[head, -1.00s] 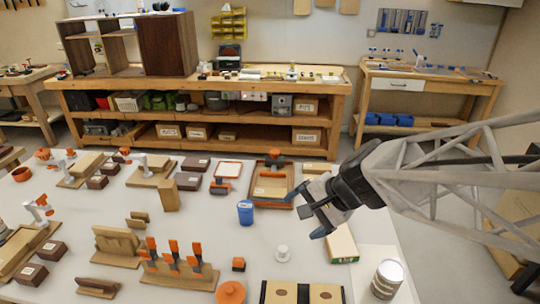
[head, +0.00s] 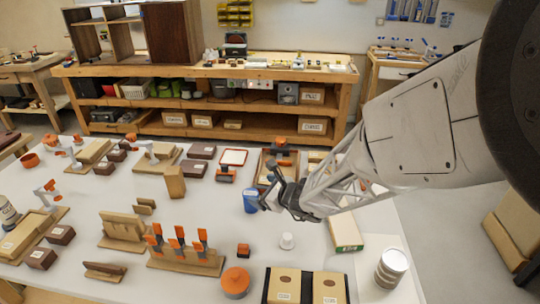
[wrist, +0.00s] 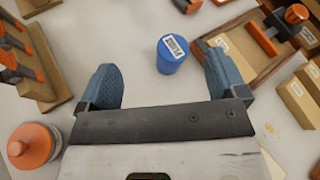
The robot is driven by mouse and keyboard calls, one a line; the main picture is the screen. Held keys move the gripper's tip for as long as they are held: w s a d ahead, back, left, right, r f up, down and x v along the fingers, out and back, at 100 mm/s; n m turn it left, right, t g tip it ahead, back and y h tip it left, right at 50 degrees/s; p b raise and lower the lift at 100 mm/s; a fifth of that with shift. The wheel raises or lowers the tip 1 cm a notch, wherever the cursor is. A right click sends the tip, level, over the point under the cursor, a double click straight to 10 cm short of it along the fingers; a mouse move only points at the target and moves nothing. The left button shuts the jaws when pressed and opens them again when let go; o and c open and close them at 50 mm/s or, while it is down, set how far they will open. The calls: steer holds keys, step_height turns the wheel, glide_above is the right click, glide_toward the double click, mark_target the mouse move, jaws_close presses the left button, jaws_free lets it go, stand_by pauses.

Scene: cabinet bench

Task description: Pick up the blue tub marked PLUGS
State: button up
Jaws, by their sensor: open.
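The blue tub (head: 250,200) stands upright on the white table in the head view, just left of my gripper (head: 272,197). In the wrist view the blue tub (wrist: 172,54) shows a white label with dark lettering, too small to read surely. My gripper (wrist: 163,82) is open, with its two blue-grey fingers spread apart. The tub lies beyond the fingertips, in the gap between them and nearer the right finger. Nothing is between the fingers, and I see no contact with the tub.
A wooden rack with orange-handled clamps (head: 185,260) stands front left. The table left of the tub is fairly clear.

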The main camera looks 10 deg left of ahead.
steer(key=w+f+m, duration=0.1)
steer(key=f+m, duration=0.1)
steer(key=w+f+m+t+h, duration=0.1)
steer(key=f, duration=0.2)
steer(key=w+a+f+m, duration=0.1)
steer(key=f+m, duration=0.1)
steer(key=f, duration=0.1)
steer(key=shift+f+m+t+h, duration=0.2)
steer(key=shift+m+t+h, duration=0.1)
steer(key=shift+t+h, duration=0.1)
steer(key=shift+a, duration=0.15)
steer(key=shift+x, duration=1.2)
steer(key=shift+w, duration=0.1)
steer(key=shift+x, duration=2.55)
steer(key=shift+c, duration=0.5)
steer(key=c, duration=1)
